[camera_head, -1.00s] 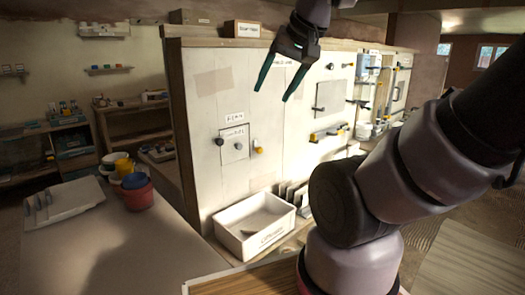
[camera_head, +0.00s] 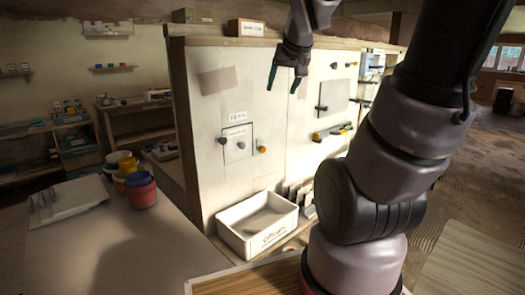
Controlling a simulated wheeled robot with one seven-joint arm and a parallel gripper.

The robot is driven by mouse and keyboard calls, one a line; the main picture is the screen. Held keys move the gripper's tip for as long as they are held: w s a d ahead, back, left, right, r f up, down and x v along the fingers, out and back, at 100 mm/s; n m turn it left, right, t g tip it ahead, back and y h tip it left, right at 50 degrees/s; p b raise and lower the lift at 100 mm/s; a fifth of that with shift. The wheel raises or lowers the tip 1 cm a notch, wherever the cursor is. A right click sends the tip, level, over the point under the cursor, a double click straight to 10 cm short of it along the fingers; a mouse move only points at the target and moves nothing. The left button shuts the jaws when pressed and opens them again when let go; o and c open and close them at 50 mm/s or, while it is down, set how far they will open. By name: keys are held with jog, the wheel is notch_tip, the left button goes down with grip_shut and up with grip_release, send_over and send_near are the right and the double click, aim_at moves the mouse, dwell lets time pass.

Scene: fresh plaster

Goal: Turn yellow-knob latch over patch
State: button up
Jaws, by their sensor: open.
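The patch (camera_head: 236,152) is a small squarish panel set in the pale wall board, under a small paper label. The yellow-knob latch (camera_head: 261,147) sits just right of the patch; its yellow knob is at the lower end and it stands upright, beside the panel. A dark round knob (camera_head: 221,140) shows at the patch's left edge, and another dark knob sits on the panel. My gripper (camera_head: 285,80) is above and right of the latch, apart from it, with its green-tipped fingers pointing down, open and empty.
A white bin (camera_head: 257,238) stands below the patch at the board's foot. Further right on the board are a grey plate (camera_head: 335,97) and another yellow-and-dark latch (camera_head: 331,132). Red and blue tubs (camera_head: 141,190) stand on the left table (camera_head: 125,250).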

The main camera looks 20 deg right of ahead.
jog(key=w+d+f+n+t, duration=0.2)
jog(key=w+d+f, duration=0.4)
jog(key=w, duration=0.4)
jog(key=w+d+f+n+t, duration=0.1)
jog(key=w+d+f, duration=0.3)
jog(key=w+f, duration=0.5)
jog(key=n+t+y, duration=0.2)
jog(key=y, duration=0.1)
send_near(264, 150)
jog(key=w+d+r, duration=0.3)
jog(key=r, duration=0.2)
notch_tip(264, 150, down, 9)
jog(key=s+t+y, duration=0.3)
jog(key=y, duration=0.2)
jog(key=x, duration=1.1)
jog(key=shift+a+r, duration=0.15)
grip_shut()
